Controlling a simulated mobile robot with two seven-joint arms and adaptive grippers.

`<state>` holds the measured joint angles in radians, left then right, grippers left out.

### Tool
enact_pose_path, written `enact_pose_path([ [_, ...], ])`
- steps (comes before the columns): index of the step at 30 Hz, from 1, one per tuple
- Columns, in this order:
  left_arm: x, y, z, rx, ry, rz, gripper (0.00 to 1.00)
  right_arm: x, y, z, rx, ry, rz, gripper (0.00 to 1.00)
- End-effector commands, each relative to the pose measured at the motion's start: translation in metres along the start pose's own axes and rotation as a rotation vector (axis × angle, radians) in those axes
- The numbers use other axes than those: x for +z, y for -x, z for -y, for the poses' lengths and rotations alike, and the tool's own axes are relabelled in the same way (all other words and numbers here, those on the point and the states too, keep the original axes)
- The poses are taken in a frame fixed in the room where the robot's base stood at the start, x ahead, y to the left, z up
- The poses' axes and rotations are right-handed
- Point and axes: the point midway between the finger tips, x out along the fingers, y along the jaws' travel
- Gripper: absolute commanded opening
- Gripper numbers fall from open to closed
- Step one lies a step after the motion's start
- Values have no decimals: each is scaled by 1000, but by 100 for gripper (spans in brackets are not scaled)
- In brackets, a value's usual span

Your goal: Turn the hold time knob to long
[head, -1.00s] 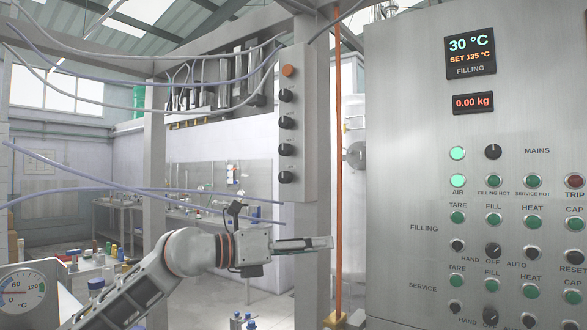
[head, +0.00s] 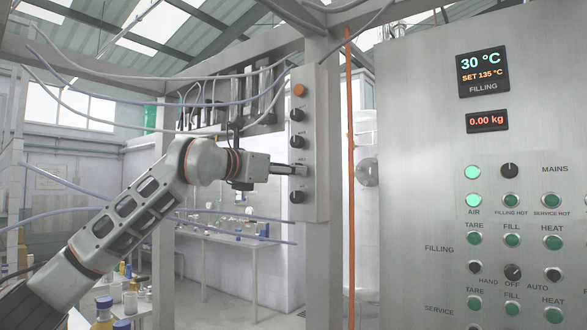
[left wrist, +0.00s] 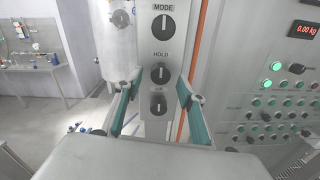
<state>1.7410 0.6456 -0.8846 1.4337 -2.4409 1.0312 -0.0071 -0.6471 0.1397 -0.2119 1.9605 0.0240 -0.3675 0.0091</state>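The hold knob (left wrist: 160,73) is a black round knob with a white mark, on a grey control box (head: 309,214). Its "HOLD" label shows above it in the left wrist view. The mark looks roughly upright. My left gripper (head: 297,169) is at the box face in the head view, covering most of this knob. In the left wrist view, my left gripper (left wrist: 158,80) is open, with one teal-lined finger on each side of the hold knob. I cannot tell whether the fingers touch it. My right gripper is not in view.
The mode knob (left wrist: 163,27) is above and another knob (left wrist: 158,104) is below. An orange button (head: 298,90) tops the box. An orange pipe (head: 350,180) and a large steel panel (head: 430,190) stand to the right. Hoses (head: 150,103) cross at the left.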

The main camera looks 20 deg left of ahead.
Motion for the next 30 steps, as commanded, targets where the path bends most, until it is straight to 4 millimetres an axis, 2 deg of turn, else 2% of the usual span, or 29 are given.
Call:
enact_pose_path([
  [6, 0, -22, 0, -1, 2, -1, 40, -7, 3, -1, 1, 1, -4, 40],
  [16, -1, -26, 0, -1, 1, -1, 40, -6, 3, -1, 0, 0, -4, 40],
  [20, -1, -26, 0, -1, 1, -1, 6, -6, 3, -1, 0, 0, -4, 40],
  [21, -1, -26, 0, -1, 1, -1, 1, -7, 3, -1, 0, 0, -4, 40],
  [30, 0, -25, 0, -1, -19, -1, 1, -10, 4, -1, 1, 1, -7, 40],
])
